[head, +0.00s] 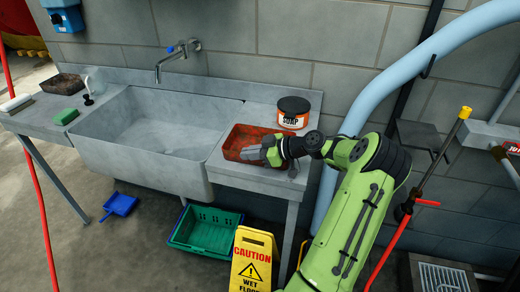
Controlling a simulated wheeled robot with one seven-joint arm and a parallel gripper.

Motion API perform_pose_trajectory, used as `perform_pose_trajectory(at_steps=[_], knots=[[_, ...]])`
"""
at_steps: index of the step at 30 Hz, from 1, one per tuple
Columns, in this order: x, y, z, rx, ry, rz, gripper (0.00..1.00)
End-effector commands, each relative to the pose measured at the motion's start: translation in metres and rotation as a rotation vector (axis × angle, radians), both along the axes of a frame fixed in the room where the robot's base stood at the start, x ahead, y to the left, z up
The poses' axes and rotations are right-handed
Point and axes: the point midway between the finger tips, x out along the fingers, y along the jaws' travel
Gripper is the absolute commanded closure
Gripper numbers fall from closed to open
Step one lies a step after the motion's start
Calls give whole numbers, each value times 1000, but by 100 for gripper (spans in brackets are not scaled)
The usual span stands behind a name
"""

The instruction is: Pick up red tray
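The red tray (241,137) is a shallow, worn rectangular tray on the grey counter to the right of the sink basin. My green arm reaches in from the lower right. My gripper (266,152) is at the tray's right side, over or against its right rim. The gripper hides part of the tray's right end.
A black-lidded soap tub (293,112) stands behind the tray. The sink basin (150,135) with a wall tap (178,54) is to the left. A green sponge (66,117) lies farther left. Below are a green crate (205,231) and a yellow caution sign (252,262).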

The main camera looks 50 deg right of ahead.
Motion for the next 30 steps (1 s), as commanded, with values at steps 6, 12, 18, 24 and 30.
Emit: perform_pose_trajectory(at_steps=[6, 12, 18, 24, 30], knots=[[0, 0, 1, -1, -2, 1, 100], [0, 0, 13, -5, -4, 1, 100], [0, -1, 65, -7, -3, 0, 100], [0, 0, 98, -3, -1, 0, 100], [0, 0, 101, 0, -1, 0, 100]])
